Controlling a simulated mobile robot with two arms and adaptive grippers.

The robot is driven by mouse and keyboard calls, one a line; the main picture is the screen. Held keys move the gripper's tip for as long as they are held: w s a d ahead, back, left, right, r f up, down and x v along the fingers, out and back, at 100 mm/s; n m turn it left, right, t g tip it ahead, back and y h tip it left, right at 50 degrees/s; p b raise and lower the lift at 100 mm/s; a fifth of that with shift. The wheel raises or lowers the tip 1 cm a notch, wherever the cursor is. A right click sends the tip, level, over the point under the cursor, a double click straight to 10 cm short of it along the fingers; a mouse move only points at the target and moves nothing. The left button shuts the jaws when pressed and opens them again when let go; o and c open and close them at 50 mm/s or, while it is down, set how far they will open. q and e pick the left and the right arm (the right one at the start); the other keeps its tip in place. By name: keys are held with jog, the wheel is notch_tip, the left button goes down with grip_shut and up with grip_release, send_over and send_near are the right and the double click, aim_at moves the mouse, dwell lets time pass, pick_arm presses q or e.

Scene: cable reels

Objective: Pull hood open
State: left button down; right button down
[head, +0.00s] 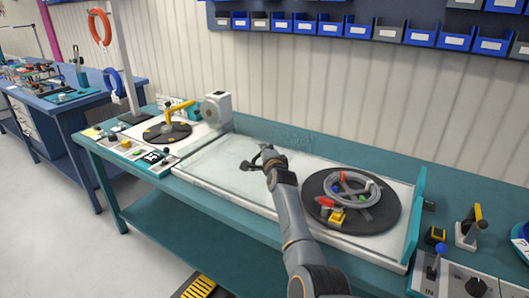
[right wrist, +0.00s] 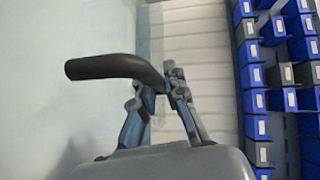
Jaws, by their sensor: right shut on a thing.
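The hood (head: 215,165) looks like a clear, pale panel over the middle of the teal bench in the head view. Its edges are faint, and I cannot tell how far it is raised. A dark curved handle (right wrist: 105,67) crosses the right wrist view; it also shows small in the head view (head: 246,166). My right gripper (head: 267,158) reaches over the bench and is shut on the handle. In the right wrist view its fingers (right wrist: 162,85) close around the handle's right end. My left gripper is in neither view.
A black turntable (head: 384,215) with a grey cable coil lies right of my arm. Another reel plate (head: 168,133) with a yellow arm stands left. A lever box (head: 431,275) sits at front right. Blue bins (head: 385,33) hang on the wall behind.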

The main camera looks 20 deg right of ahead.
jog(key=c, duration=1.4)
grip_release()
jog(key=shift+o, duration=0.2)
jog(key=shift+s, duration=0.1)
jog(key=shift+s+a+r, duration=0.15)
jog(key=shift+s, duration=1.05)
jog(key=shift+s+a+r, duration=0.15)
jog(key=shift+s+a, duration=0.05)
jog(key=shift+s, duration=1)
jog(key=shift+s+a+r, duration=0.15)
jog(key=shift+s, duration=1.05)
